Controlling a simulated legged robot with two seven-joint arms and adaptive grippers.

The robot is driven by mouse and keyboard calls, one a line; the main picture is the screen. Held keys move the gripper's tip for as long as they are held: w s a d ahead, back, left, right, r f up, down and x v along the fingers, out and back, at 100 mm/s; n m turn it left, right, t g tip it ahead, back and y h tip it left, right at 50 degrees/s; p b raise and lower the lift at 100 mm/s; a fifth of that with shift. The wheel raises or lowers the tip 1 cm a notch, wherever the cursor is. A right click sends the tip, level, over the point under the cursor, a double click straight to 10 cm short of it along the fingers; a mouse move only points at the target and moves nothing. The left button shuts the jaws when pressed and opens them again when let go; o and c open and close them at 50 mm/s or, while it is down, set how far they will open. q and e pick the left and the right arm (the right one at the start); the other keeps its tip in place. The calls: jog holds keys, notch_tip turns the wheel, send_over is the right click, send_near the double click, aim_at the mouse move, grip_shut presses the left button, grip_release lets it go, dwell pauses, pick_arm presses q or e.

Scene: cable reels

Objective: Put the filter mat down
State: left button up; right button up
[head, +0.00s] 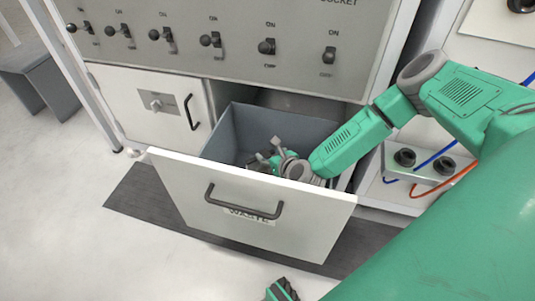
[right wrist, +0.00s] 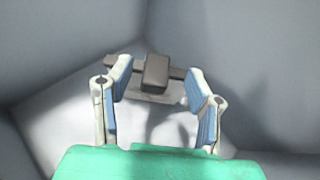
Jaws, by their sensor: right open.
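My right gripper (head: 266,160) reaches down into the open drawer (head: 170,172). Its fingers are spread apart, partly hidden behind the drawer front in the head view. In the right wrist view the open fingers (right wrist: 160,100) point at a dark grey block with a crossbar (right wrist: 157,73) on a pale piece, low in the drawer. I cannot tell whether this is the filter mat, or whether the fingers touch it. No other thing that looks like a filter mat shows.
The drawer's grey walls (head: 230,130) stand close around my right gripper. A panel with several toggle switches (head: 267,46) is above. A closed cabinet door (head: 150,100) is left of the drawer.

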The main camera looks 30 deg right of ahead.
jog(key=p+v, duration=0.2)
jog(key=v, duration=0.4)
jog(key=shift+a+r, duration=0.15)
